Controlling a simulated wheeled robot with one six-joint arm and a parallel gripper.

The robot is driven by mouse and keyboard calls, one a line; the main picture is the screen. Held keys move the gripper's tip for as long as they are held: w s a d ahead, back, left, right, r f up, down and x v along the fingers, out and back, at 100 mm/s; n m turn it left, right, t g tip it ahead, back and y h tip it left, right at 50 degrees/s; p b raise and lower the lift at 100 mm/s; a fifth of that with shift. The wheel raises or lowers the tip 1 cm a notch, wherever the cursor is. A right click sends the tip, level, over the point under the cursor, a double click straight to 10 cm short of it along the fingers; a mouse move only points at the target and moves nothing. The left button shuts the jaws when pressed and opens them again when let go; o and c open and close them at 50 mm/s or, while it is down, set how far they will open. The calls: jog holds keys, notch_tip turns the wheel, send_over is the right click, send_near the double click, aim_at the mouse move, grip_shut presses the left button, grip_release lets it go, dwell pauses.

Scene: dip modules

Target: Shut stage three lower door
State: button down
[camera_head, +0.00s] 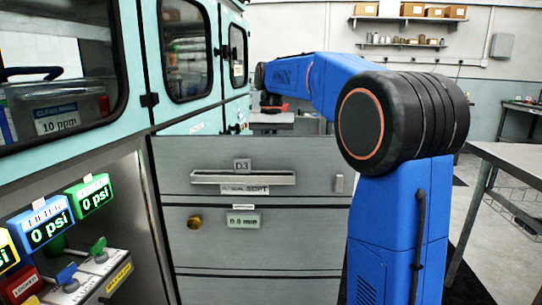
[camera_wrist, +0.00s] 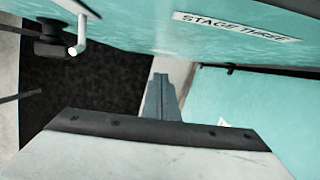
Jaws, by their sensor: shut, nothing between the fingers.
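In the wrist view a teal panel with a "STAGE THREE" label (camera_wrist: 235,26) spans the top. A second teal panel (camera_wrist: 260,100) lies at the right, below the label; I cannot tell for sure whether it is the lower door or how far it stands open. A bent metal handle (camera_wrist: 80,38) with a dark mount is at the upper left. My gripper (camera_wrist: 160,78) is shut and empty, its fingertips pointing toward the labelled panel, between dark floor and the right teal panel. Contact cannot be made out. In the head view the gripper is too small to make out clearly.
A teal cabinet with windowed doors (camera_head: 188,50) runs along the left of the head view. A grey front marked D3 (camera_head: 300,158) stands ahead. Gauges reading 0 psi (camera_head: 48,228) and valves sit lower left. A metal table (camera_head: 510,160) stands right, with floor between.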

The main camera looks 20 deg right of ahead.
jog(key=s+a+f, duration=0.2)
jog(key=s+f, duration=0.2)
jog(key=f, duration=0.1)
jog(key=shift+s+a, duration=0.15)
jog(key=shift+s, duration=0.2)
dwell(0.3)
